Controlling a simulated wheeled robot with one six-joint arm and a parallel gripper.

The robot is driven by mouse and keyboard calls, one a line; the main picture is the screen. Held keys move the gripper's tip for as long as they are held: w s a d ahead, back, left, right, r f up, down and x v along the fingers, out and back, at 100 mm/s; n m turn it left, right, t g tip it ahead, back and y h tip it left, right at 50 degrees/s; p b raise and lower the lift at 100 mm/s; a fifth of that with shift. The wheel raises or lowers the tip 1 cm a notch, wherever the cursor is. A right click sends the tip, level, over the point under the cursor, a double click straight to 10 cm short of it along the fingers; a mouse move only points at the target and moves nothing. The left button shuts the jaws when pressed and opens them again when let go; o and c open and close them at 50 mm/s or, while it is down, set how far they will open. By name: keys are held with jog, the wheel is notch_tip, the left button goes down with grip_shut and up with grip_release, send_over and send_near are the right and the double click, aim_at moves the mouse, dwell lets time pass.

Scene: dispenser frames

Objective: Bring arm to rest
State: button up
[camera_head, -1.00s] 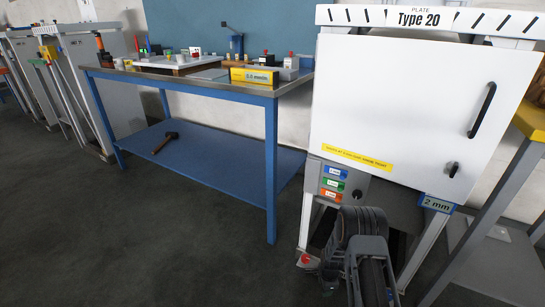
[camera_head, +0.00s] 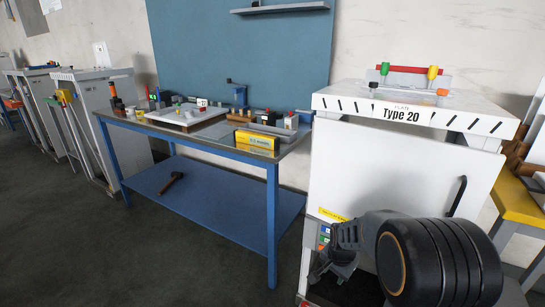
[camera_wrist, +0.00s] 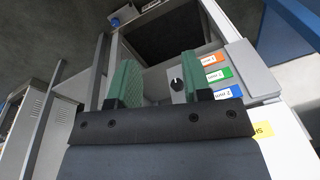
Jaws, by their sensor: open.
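My gripper (camera_wrist: 160,80) shows in the wrist view with its two green finger pads apart and nothing between them. Behind it in that view are a dark knob (camera_wrist: 177,84) and the orange, green and blue labels of the dispenser. In the head view, my dark arm is folded low in front of the white Type 20 dispenser (camera_head: 385,160). It hides much of the cabinet's lower front, and the fingers are not clear there.
A blue-framed workbench (camera_head: 272,215) with tools and a yellow box (camera_head: 256,141) on top stands to the left. A hammer (camera_head: 171,183) lies on its lower shelf. A yellow-topped stand (camera_head: 519,202) is at the right. The floor at the front left is clear.

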jog(key=s+r+n+p, duration=0.3)
jog(key=s+r+p, duration=0.2)
jog(key=r, duration=0.6)
jog(key=s+a+r+n+t+p, duration=0.1)
jog(key=s+r+n+p, duration=0.2)
jog(key=r, duration=0.7)
jog(key=s+a+r+n+p, duration=0.1)
jog(key=s+r+n+p, duration=0.2)
jog(key=s+r+p, duration=0.4)
notch_tip(320, 180, up, 5)
jog(key=shift+s+a+f+t+p, duration=0.2)
jog(key=shift+s+t+p, duration=0.2)
jog(key=shift+s, duration=0.45)
